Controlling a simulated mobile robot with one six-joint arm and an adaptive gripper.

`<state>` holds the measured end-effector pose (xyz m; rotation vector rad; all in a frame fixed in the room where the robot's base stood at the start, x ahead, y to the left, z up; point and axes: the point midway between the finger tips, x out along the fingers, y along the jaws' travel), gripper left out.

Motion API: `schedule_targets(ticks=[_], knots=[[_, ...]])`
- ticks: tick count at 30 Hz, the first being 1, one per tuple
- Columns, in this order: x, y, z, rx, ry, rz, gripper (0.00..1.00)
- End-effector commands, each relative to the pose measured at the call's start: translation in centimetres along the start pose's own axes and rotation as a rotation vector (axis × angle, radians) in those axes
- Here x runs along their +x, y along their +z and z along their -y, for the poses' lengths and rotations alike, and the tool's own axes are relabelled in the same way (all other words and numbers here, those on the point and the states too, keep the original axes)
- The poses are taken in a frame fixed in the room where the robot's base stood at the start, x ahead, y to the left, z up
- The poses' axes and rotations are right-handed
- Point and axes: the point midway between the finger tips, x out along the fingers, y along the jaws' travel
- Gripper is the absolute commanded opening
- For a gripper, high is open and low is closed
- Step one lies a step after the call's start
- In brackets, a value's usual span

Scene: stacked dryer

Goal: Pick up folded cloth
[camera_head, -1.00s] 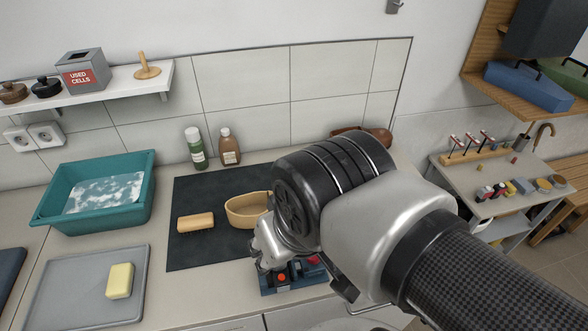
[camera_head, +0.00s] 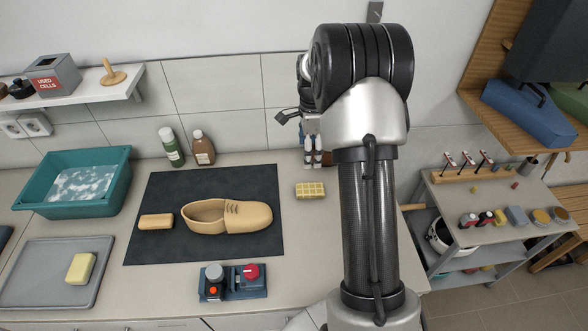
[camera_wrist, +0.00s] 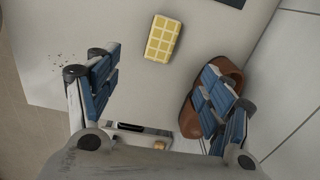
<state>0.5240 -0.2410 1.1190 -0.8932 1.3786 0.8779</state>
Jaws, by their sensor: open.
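The folded cloth (camera_head: 311,190) is a small yellow block with a pale grid pattern. It lies flat on the counter, right of the dark mat. In the wrist view the cloth (camera_wrist: 162,38) shows beyond the fingertips, near the top centre. My gripper (camera_head: 313,157) is above the counter behind the cloth, with the fingers pointing down. In the wrist view my gripper (camera_wrist: 160,90) is open and empty, its blue-padded fingers wide apart. The cloth is apart from both fingers.
A brown shoe (camera_wrist: 208,95) lies by the right finger in the wrist view. A tan shoe (camera_head: 230,216) and brush (camera_head: 156,221) are on the dark mat (camera_head: 160,190). Bottles (camera_head: 202,148) stand behind it. A blue holder (camera_head: 235,283) sits in front.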

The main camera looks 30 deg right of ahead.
Motion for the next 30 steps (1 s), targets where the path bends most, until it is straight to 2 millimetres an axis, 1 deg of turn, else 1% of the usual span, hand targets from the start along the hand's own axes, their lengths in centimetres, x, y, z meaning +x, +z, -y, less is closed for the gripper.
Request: schedule_targets(ticks=[1, 5, 8, 15, 19, 22, 28, 30], knots=[[0.7, -0.4, 0.3, 0.030, 0.007, 0.000, 0.74], [2.3, -0.9, 0.6, 0.066, 0.014, 0.000, 0.74], [4.2, -0.8, 0.5, 0.068, 0.017, 0.000, 0.74], [9.5, -0.8, 0.4, 0.065, 0.017, 0.000, 0.74], [11.9, -0.8, 0.4, 0.065, 0.016, 0.000, 0.74], [13.0, -0.8, 0.4, 0.064, 0.014, 0.000, 0.74], [13.9, -0.8, 0.4, 0.064, 0.013, 0.000, 0.74], [14.5, -0.9, 0.5, 0.064, 0.013, 0.000, 0.74]])
